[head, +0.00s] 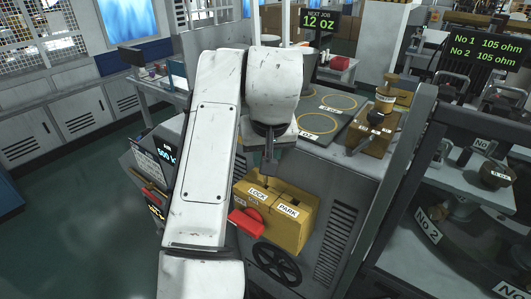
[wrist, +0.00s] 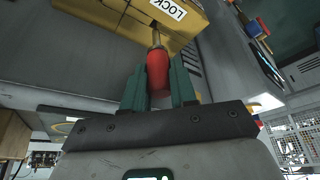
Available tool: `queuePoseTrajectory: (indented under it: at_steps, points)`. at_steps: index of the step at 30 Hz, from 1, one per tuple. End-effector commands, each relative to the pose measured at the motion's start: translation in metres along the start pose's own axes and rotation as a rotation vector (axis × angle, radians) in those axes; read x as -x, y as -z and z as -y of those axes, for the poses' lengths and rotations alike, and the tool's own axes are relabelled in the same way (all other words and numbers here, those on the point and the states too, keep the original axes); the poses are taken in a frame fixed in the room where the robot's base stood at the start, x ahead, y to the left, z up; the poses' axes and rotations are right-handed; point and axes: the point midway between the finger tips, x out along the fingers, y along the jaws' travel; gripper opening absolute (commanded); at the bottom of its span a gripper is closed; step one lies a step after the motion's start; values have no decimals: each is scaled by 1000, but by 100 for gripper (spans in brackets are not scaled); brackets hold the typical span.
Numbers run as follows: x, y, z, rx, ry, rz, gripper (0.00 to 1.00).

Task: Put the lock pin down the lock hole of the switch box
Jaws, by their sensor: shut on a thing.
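The switch box (head: 289,232) is a yellow block on the side of the grey machine, with LOCK and PARK labels on top. A red handle (head: 247,222) sticks out at its left. My gripper (head: 269,168) is just above the LOCK side. In the wrist view my gripper (wrist: 160,75) has its green fingers shut on the lock pin (wrist: 158,72), which has a red grip and a thin metal shank. The shank points at the yellow switch box (wrist: 178,42) beside the LOCK label. The lock hole is hidden, and I cannot tell whether the tip is in it.
A black handwheel (head: 277,263) is below the box. A brass fixture (head: 374,128) and a dark plate with yellow rings (head: 338,103) are on the machine top behind. A grey post (head: 400,185) rises at the right. The floor at the left is clear.

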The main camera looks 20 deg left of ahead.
Motion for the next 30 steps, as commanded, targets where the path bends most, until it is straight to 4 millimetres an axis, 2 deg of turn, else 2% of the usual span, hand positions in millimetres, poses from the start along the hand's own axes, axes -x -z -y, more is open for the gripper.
queuePoseTrajectory:
  at_steps: [21, 30]
  points:
    - [-30, -12, 0, 0, -1, 0, 0]
    - [-35, -14, 0, 0, 0, 0, 0]
